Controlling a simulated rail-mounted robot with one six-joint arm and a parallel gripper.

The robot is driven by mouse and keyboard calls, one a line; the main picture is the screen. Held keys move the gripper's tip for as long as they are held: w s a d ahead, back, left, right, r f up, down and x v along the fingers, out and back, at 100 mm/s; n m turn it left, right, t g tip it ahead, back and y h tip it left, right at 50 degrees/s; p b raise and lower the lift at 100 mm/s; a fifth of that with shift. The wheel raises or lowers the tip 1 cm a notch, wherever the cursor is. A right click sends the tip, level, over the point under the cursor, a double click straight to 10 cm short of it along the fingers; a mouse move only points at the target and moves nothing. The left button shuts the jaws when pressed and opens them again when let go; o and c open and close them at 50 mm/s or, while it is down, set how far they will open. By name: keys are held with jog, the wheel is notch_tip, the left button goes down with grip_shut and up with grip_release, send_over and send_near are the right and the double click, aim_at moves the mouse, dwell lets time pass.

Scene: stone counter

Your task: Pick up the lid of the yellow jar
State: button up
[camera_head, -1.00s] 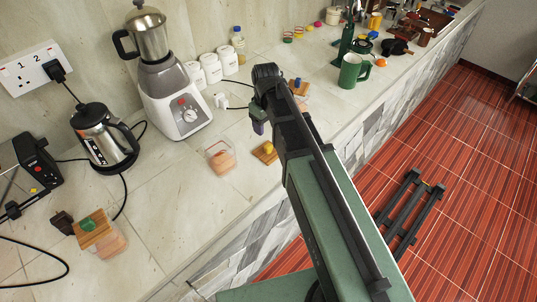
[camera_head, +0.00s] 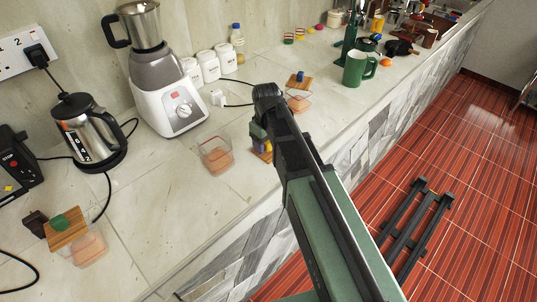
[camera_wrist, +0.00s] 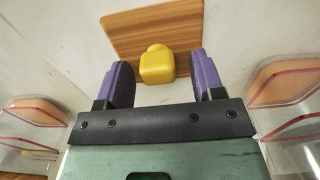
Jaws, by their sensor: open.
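The lid with the yellow knob is a flat wooden square (camera_wrist: 125,28) with a yellow knob (camera_wrist: 157,65) on it. In the head view the lid (camera_head: 267,157) lies on the counter, partly hidden by my gripper (camera_head: 260,136). In the wrist view my gripper (camera_wrist: 163,80) is open, its purple fingers on either side of the knob and just short of it. The fingers look apart from the knob. An open clear jar with orange-pink contents (camera_head: 216,158) stands left of the lid in the head view.
A clear jar (camera_head: 88,247) with a green-knobbed wooden lid (camera_head: 66,227) is at lower left. A blue-knobbed lid (camera_head: 299,82) and clear jar (camera_head: 298,102) are behind my arm. A blender (camera_head: 175,105), kettle (camera_head: 88,130) and green mug (camera_head: 357,68) stand around.

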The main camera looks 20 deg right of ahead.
jog(key=c, duration=1)
jog(key=shift+r, duration=0.15)
